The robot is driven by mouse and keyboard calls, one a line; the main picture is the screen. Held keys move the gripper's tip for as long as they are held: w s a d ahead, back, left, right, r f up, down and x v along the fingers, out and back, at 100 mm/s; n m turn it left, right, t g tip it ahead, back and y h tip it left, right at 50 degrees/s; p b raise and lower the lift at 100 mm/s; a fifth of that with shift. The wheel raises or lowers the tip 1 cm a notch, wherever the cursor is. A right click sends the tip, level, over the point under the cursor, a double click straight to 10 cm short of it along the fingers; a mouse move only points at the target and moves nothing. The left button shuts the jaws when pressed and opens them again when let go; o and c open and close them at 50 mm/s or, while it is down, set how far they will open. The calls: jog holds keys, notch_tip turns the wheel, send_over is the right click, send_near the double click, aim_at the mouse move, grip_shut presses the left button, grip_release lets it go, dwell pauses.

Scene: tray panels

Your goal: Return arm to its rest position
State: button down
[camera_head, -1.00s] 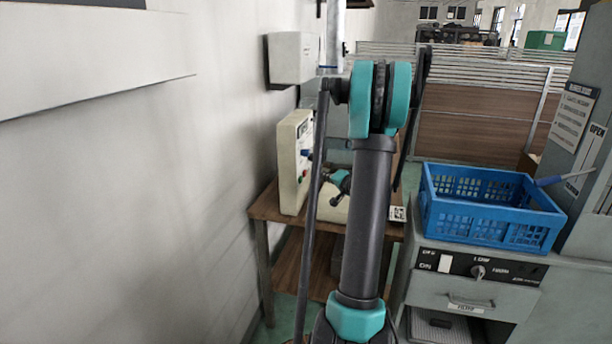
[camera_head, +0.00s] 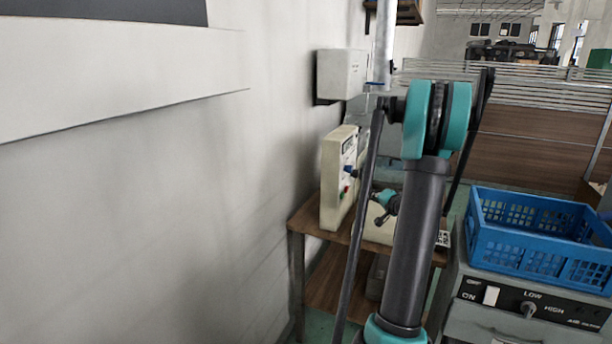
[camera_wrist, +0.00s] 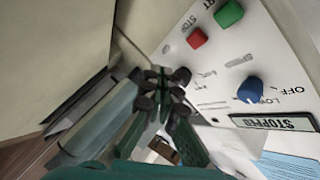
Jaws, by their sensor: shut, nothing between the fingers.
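My arm rises in front of the head camera and hides part of the scene behind it. My gripper (camera_head: 380,208) shows small beside the arm, just right of a cream control panel (camera_head: 333,185) on a wooden table. In the wrist view my gripper (camera_wrist: 163,82) is shut and empty, with its dark fingers together. The panel face (camera_wrist: 225,65) is to the right of the fingers there. It carries a red button (camera_wrist: 197,38), a green button (camera_wrist: 229,14), a blue knob (camera_wrist: 250,90) and a display (camera_wrist: 275,122) reading STOPPED. The fingers appear apart from these controls.
A plain wall (camera_head: 150,200) fills the left side. The wooden table (camera_head: 308,222) stands beside it. A blue crate (camera_head: 535,255) sits on a grey cabinet (camera_head: 480,318) at the right. A white box (camera_head: 340,73) hangs on the wall behind.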

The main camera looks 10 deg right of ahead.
jog(key=s+a+f+n+g+y, duration=0.1)
jog(key=s+a+f+n+g, duration=0.15)
jog(key=s+a, duration=0.65)
jog(key=s+a+f+n+g, duration=0.1)
jog(key=s+a+n+g, duration=0.4)
jog(key=a, duration=0.6)
jog(key=s+a+f+n+g+h, duration=0.1)
jog(key=s+f+h, duration=0.1)
jog(key=s, duration=0.9)
jog(key=s+a+f+g+h, duration=0.1)
jog(key=s+f, duration=0.4)
jog(key=s, duration=0.6)
jog(key=shift+s+n+g+h, duration=0.15)
jog(key=shift+n+g+h, duration=0.2)
jog(key=shift+g+h, duration=0.3)
